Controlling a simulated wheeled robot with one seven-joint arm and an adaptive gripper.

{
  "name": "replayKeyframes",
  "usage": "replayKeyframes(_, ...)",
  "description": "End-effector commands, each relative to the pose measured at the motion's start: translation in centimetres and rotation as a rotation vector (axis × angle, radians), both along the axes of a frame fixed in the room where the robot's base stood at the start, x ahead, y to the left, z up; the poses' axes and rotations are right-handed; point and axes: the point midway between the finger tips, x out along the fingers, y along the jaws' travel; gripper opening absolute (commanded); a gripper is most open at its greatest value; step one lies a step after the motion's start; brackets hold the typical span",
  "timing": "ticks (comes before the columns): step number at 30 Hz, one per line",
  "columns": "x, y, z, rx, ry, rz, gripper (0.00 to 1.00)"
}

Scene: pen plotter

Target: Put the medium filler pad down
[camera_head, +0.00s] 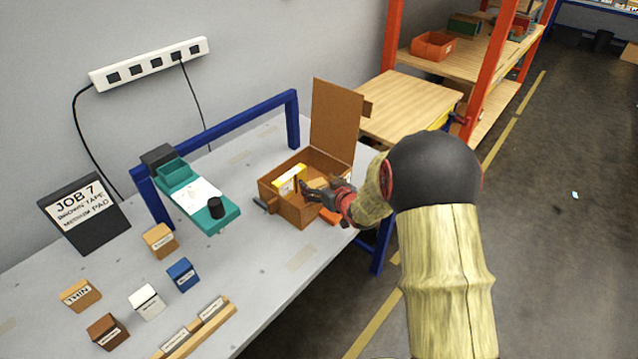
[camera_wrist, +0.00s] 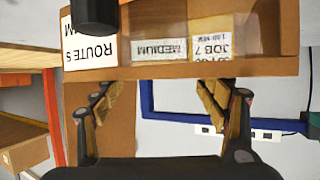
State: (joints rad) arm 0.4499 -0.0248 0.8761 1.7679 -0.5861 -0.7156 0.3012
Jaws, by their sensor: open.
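The medium filler pad, a block labelled MEDIUM (camera_wrist: 160,50), lies inside the open brown carton (camera_wrist: 270,67) in the wrist view, beside a pale yellow item labelled JOB 7 (camera_wrist: 212,44). In the head view the carton (camera_head: 290,208) stands at the table's far right with its lid up. A yellow and white item (camera_head: 289,181) shows inside it. My gripper (camera_head: 310,190) is at the carton's opening. In the wrist view its two fingers (camera_wrist: 160,94) are spread apart with nothing between them. My gripper hides part of the carton's inside in the head view.
Several small labelled blocks, including a blue one (camera_head: 182,275), stand at the front left by a JOB 7 sign (camera_head: 86,212).

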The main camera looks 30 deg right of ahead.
Motion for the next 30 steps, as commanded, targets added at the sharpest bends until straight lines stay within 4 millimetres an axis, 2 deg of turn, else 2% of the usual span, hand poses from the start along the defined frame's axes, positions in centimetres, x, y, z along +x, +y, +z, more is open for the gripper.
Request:
replayKeyframes(5, -0.1, 0.0, 0.3, 0.001, 0.002, 0.0, 0.74)
replayKeyframes(9, -0.3, 0.0, 1.7, 0.001, 0.002, -0.001, 0.74)
replayKeyframes(21, -8.1, 0.3, 4.8, 0.0, 0.0, -0.002, 0.74)
replayKeyframes(25, -9.8, 0.4, 5.4, 0.001, 0.001, -0.001, 0.74)
replayKeyframes(30, -10.9, 0.5, 5.9, -0.002, 0.003, -0.002, 0.74)
